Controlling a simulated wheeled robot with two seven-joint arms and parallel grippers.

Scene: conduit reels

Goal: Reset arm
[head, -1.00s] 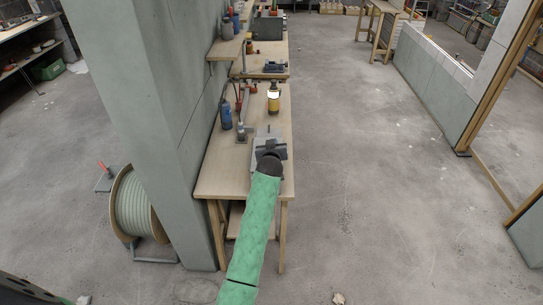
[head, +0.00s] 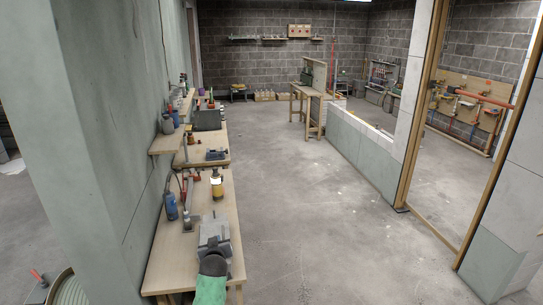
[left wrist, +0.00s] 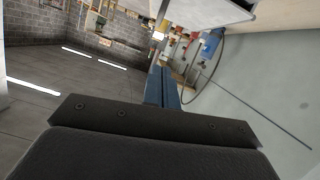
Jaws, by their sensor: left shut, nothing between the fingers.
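My left gripper (head: 213,238) shows at the bottom of the head view, grey, at the end of a green-sleeved arm. It appears in front of the near wooden workbench (head: 170,262); whether it touches the top I cannot tell. In the left wrist view my left gripper (left wrist: 162,88) shows as narrow blue-grey fingers closed together, empty, beyond the dark wrist body. My right gripper is in neither view.
A cable reel (head: 68,290) is at lower left. Open concrete floor (head: 310,220) lies to the right, before a low partition (head: 365,150).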

